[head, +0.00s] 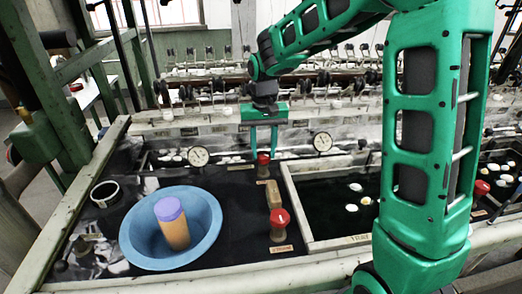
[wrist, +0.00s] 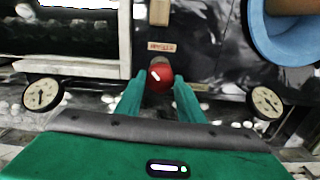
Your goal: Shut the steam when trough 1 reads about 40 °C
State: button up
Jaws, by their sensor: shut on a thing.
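My gripper (head: 264,152) reaches down over the far side of the basin bench. Its two green fingers are shut on a red valve knob (head: 263,160), one on each side. In the wrist view the red knob (wrist: 160,76) sits between the fingertips. A round white dial (head: 198,156) stands to the knob's left and another dial (head: 322,142) to its right. Both dials also show in the wrist view, at left (wrist: 42,95) and right (wrist: 265,102). Their needles are too small to read surely. Small labels are mostly unreadable.
A second red knob (head: 280,218) stands nearer, with a wooden block (head: 273,193) between the knobs. A blue basin (head: 140,238) holds an orange, purple-topped cylinder (head: 174,228). The right trough (head: 330,200) has dark water and floating white cocoons.

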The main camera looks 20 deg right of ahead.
aim_at(263, 153)
jog(key=o, duration=1.1)
jog(key=shift+c, duration=0.2)
notch_tip(263, 153, up, 11)
jog(key=shift+w, duration=0.1)
